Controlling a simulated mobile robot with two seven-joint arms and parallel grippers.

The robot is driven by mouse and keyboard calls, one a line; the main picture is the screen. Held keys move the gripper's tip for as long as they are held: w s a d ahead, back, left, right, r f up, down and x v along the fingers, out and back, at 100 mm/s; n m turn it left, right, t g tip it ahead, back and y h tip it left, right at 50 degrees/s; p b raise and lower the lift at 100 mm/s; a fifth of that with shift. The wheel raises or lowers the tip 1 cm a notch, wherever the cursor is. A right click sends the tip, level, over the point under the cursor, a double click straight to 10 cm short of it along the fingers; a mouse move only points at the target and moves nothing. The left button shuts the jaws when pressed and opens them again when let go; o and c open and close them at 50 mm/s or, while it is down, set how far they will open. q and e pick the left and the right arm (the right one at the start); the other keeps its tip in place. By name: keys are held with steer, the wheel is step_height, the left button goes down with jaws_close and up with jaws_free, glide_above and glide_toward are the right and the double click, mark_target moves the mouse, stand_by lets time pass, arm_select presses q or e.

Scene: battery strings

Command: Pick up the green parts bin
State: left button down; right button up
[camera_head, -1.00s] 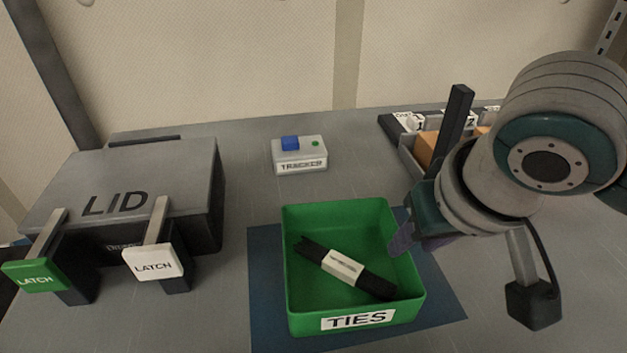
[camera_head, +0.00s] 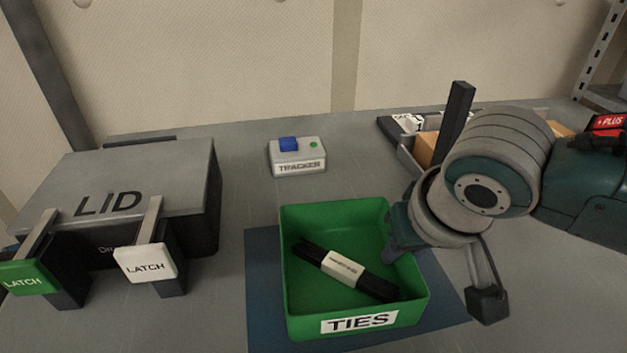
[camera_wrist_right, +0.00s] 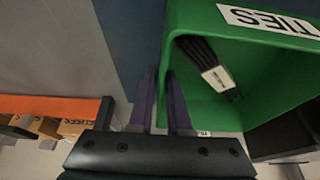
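The green parts bin (camera_head: 302,240), labelled TIES, stands on a blue mat (camera_head: 262,300) on the grey bench. A bundle of black ties (camera_head: 322,258) with a white band lies in it. My right gripper (camera_head: 398,255) is at the bin's right wall in the head view. In the right wrist view, the two purple fingers (camera_wrist_right: 162,95) point at the bin wall (camera_wrist_right: 178,20), one on the outer side and one on the inner side. The gap between them is narrow, and I cannot tell whether they press on the wall. My left gripper is not in view.
A grey case marked LID (camera_head: 130,185) with a green latch (camera_head: 22,277) and a white latch (camera_head: 146,263) stands at left. An open tray (camera_head: 408,158) is at the back right. Bare bench lies between case and mat.

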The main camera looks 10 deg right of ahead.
jaws_close()
stand_by(0.4)
stand_by(0.8)
steer(key=shift+r, duration=0.15)
